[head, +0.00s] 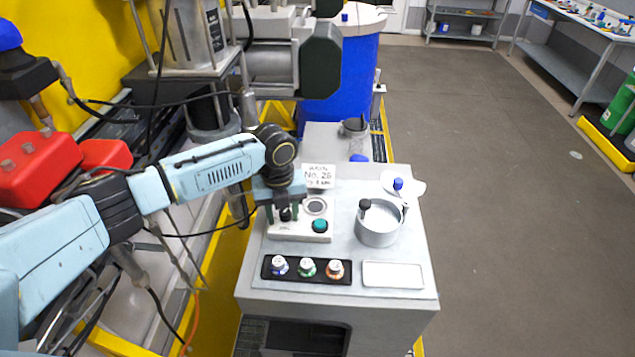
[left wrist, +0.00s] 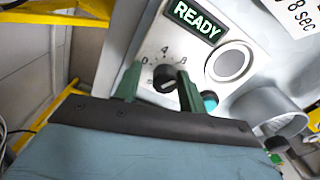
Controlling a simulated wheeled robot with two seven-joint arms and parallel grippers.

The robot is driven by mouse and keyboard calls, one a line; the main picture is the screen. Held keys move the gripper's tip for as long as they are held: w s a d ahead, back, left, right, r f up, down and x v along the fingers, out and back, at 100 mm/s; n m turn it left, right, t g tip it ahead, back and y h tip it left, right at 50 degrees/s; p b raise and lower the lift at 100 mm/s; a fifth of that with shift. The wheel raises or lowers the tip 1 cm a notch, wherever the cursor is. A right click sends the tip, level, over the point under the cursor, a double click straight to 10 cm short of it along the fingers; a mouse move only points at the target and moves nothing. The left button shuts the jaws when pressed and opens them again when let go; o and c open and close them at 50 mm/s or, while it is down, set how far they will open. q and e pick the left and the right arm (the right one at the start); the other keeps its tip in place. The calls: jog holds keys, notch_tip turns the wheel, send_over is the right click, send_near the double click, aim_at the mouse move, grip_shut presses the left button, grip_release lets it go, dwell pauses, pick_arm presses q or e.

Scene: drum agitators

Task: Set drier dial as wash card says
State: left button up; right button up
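The drier is a pale box (head: 300,233) on the grey cabinet top, with a teal button (head: 320,225) and a round grey disc. Its black dial (left wrist: 165,83) shows in the left wrist view inside a number scale; I cannot read its pointer surely. A green READY display (left wrist: 191,22) is above it. My left gripper (head: 285,212) is over the dial; its green fingers (left wrist: 158,86) stand apart on either side of it, with a gap visible on the left. The wash card (head: 318,177) stands behind, reading "No. 26" and, in the wrist view, "8 sec". My right gripper is not in view.
A metal pot (head: 379,226) with a black-knobbed tool stands right of the drier, near a white dish (head: 412,184). In front are a black rack (head: 322,278) of three small capped bottles and a white tray (head: 393,265). A blue drum (head: 343,85) stands behind.

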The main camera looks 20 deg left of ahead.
aim_at(283, 211)
pick_arm(q)
jog(key=shift+w+r, duration=0.15)
jog(key=shift+r, duration=2.85)
